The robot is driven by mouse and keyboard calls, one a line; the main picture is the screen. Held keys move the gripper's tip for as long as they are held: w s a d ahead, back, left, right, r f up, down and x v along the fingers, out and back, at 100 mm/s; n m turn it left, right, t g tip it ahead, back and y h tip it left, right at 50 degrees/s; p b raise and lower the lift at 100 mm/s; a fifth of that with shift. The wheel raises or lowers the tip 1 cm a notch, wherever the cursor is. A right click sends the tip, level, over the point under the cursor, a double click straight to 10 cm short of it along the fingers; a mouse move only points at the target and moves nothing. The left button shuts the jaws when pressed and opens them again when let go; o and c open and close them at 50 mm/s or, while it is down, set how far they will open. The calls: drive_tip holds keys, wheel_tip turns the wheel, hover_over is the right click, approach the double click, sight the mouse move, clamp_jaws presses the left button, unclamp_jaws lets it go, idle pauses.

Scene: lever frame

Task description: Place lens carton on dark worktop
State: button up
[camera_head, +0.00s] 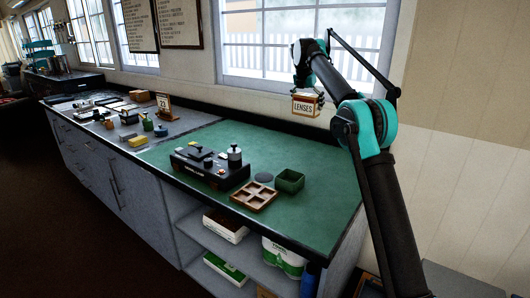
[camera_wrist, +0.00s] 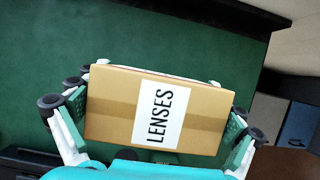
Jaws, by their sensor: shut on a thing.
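The lens carton (camera_head: 305,107) is a small brown cardboard box with a white label reading LENSES. My gripper (camera_head: 306,95) is shut on it and holds it in the air above the counter's right part, in front of the window. In the wrist view, the carton (camera_wrist: 112,105) sits between the two green-padded fingers of my gripper (camera_wrist: 155,113), with green surface behind it. The long worktop has a green surface (camera_head: 215,142) at the right and a dark grey surface (camera_head: 95,117) at the left, with a black edge.
Several small items, a yellow block (camera_head: 138,141) and a calendar block (camera_head: 164,105) crowd the grey part. The green area's back right is clear.

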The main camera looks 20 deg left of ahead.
wheel_tip(320, 180, down, 20)
drive_tip(key=shift+r, duration=0.25)
idle(0.3)
drive_tip(key=shift+f, duration=0.1)
drive_tip(key=o, duration=1.1)
drive_tip(key=v, duration=1.2)
